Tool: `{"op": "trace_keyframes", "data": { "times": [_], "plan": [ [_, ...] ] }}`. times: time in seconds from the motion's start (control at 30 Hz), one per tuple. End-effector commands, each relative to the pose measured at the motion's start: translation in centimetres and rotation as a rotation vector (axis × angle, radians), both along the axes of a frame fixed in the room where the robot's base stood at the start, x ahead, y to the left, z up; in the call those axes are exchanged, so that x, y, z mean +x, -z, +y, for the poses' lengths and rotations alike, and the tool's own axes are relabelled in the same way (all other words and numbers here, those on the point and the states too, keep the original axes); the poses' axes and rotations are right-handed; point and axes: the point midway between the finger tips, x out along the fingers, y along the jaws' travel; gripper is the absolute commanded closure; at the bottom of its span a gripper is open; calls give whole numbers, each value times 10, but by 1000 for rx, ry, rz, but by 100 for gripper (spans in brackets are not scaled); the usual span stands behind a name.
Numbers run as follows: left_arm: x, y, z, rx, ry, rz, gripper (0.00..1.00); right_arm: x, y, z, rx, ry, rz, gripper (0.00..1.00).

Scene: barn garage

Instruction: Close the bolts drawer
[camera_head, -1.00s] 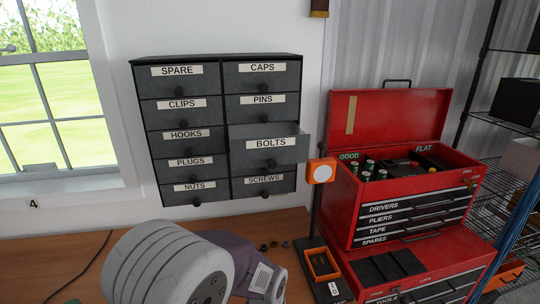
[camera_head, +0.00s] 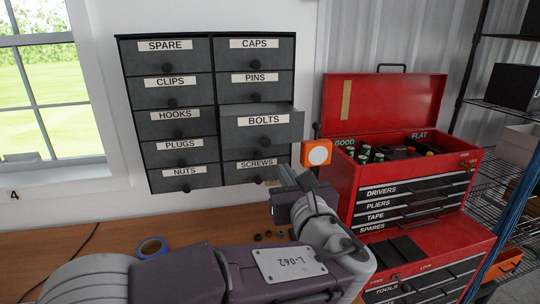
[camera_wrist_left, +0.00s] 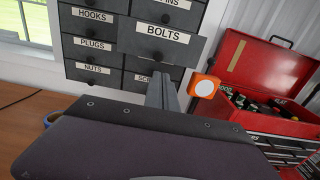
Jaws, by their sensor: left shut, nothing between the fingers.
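The grey drawer cabinet (camera_head: 216,75) hangs on the white wall, with labelled drawers in two columns. The bolts drawer (camera_head: 286,134) is in the right column and stands out from its neighbours, pulled open. Its front also shows in the left wrist view (camera_wrist_left: 163,50). My left gripper (camera_head: 293,182) is shut and empty, just below and in front of the bolts drawer, near the screws drawer (camera_head: 240,172). In the left wrist view its fingers (camera_wrist_left: 163,84) point up toward the underside of the bolts drawer; I cannot tell whether they touch it. My right gripper is not in view.
An orange box with a white disc (camera_head: 317,153) stands close to the right of the gripper. A red tool chest (camera_head: 352,190) with its lid up is farther right. A blue tape roll (camera_head: 152,247) lies on the wooden bench (camera_head: 110,235).

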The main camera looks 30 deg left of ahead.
Motion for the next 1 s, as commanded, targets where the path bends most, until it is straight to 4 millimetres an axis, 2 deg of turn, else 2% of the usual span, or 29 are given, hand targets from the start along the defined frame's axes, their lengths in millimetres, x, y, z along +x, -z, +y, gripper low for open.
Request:
{"op": "trace_keyframes", "data": {
  "times": [0.17,0.6,0.8,1.0],
  "plan": [
    [16,-2,15,1,-8,2,100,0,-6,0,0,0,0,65],
    [87,-2,75,0,-7,5,100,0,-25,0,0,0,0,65],
    [104,-1,88,0,-4,4,100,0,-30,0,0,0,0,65],
    [107,1,91,-2,-2,2,100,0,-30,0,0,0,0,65]
  ]
}}
